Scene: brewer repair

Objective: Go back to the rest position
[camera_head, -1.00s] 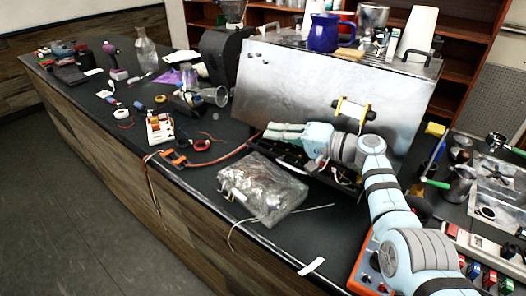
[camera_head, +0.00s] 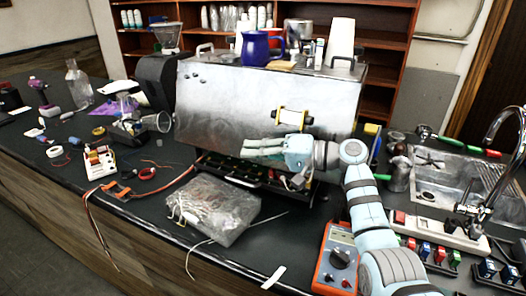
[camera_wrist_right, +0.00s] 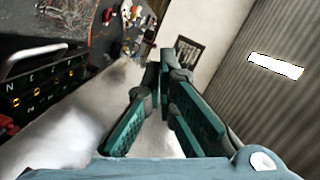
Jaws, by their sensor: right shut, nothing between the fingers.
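My right gripper (camera_head: 248,147) is in front of the metal brewer (camera_head: 225,105), with its pale fingers pointing left in the head view. Its fingers are shut and hold nothing; they also show in the right wrist view (camera_wrist_right: 163,75). Below it, the brewer's open lower front shows a dark row of electrical parts (camera_head: 240,175). The gripper hides part of the brewer's front; I cannot tell whether it touches it. My left gripper is not in view.
An orange multimeter (camera_head: 338,258) stands near my right arm. A sink (camera_head: 450,180) is at the right. Tools clutter the left counter.

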